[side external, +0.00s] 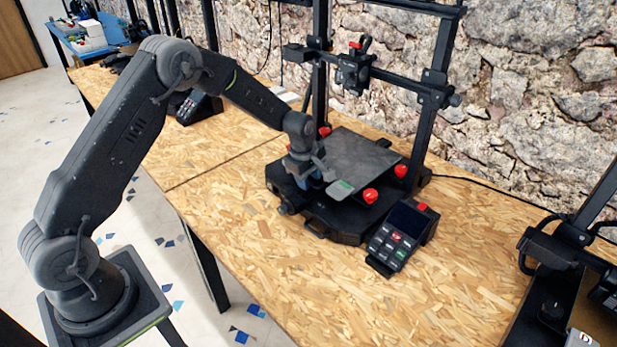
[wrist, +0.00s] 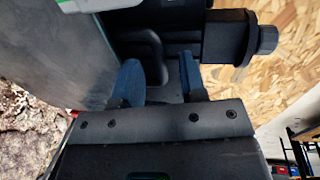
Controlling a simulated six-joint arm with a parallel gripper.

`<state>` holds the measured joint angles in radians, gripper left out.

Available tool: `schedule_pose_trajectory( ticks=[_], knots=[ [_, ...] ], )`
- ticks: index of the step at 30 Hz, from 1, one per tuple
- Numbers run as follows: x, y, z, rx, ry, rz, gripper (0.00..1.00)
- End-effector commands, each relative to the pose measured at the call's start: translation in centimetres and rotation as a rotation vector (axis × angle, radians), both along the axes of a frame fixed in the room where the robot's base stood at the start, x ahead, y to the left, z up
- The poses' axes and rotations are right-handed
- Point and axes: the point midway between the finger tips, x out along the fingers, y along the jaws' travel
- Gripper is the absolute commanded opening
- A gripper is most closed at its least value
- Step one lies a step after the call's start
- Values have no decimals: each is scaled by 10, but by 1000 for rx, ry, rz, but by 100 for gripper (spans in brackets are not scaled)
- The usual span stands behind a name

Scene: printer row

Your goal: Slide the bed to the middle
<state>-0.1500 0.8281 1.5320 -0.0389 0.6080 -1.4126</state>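The printer bed (side external: 355,158) is a dark grey square plate with red knobs at its corners and a green-and-grey tag at its front edge. It sits on the printer's base, in front of the upright frame. In the wrist view the bed (wrist: 55,50) fills the left side, seen close up. My gripper (side external: 318,181) is at the bed's front left edge, pointing down. In the wrist view its two blue fingers (wrist: 160,85) stand apart with a gap between them. A dark loop-shaped part shows just beyond the gap. I cannot tell whether a finger touches the bed.
The control box (side external: 402,235) with a screen stands at the printer's front right. The printer's frame and print head (side external: 352,70) rise behind the bed, before a stone wall. Another printer is at the lower right. The wooden table (side external: 240,215) is clear at front left.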

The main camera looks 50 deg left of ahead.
Motion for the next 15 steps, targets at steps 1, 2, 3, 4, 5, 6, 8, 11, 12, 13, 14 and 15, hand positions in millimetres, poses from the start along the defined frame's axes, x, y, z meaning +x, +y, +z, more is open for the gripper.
schedule_pose_trajectory(
  ticks=[1,2,3,4,5,6,8,11,12,13,14,15],
  knots=[
    [0,0,0,0,0,0,38],
    [0,0,0,0,0,0,38],
    [0,0,0,0,0,0,38],
    [0,0,0,0,0,0,38],
    [0,0,0,0,0,0,38],
    [0,0,1,0,0,0,38],
    [-1,0,5,0,-1,0,38],
    [-2,0,17,0,-4,0,38],
    [-3,0,23,0,-4,0,38],
    [-4,0,30,0,-5,0,38],
    [-5,0,36,1,-5,0,38],
    [-7,0,45,1,-5,0,38]
  ],
)
